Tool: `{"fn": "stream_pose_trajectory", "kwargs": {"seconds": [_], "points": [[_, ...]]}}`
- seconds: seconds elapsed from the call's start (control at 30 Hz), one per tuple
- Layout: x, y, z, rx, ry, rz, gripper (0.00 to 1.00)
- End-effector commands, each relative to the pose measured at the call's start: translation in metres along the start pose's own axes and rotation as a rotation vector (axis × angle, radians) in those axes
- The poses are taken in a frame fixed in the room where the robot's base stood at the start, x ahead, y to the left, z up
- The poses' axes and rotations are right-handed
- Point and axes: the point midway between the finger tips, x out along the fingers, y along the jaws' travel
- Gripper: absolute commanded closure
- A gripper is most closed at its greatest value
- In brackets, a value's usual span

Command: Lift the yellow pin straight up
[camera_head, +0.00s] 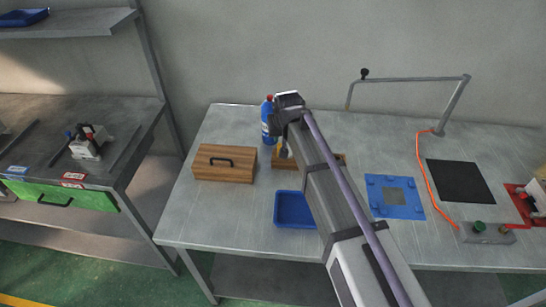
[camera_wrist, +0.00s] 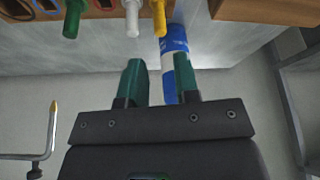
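The yellow pin (camera_wrist: 159,17) is in the wrist view at the top, at the wooden pin block (camera_wrist: 185,7). A white pin (camera_wrist: 132,17) is close beside it, and a green pin (camera_wrist: 72,18) is farther left. My gripper (camera_wrist: 159,62) has two green fingers spread apart with nothing between them. The yellow pin lies just beyond the fingertips, lined up with the gap in the picture; it appears apart from both fingers.
A blue bottle (camera_head: 267,122) stands close behind my arm; it also shows beyond the fingers in the wrist view (camera_wrist: 174,42). A wooden box (camera_head: 224,164) with a handle is to the left. A blue tray (camera_head: 293,210) and a blue plate (camera_head: 394,197) are nearer the front.

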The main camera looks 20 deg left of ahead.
Motion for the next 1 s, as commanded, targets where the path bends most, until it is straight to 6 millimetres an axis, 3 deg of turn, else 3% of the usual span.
{"fn": "stream_pose_trajectory", "kwargs": {"seconds": [0.03,0.27,0.5,0.77,1.0], "points": [[0.020,0.000,0.003,0.000,0.000,0.000,0.71],[0.027,0.001,0.001,0.000,-0.001,0.000,0.71],[0.074,0.001,0.004,0.000,-0.001,0.000,0.71],[0.072,0.001,0.002,0.000,-0.001,0.000,0.72],[0.072,0.001,0.002,0.000,-0.001,0.000,0.95]]}}
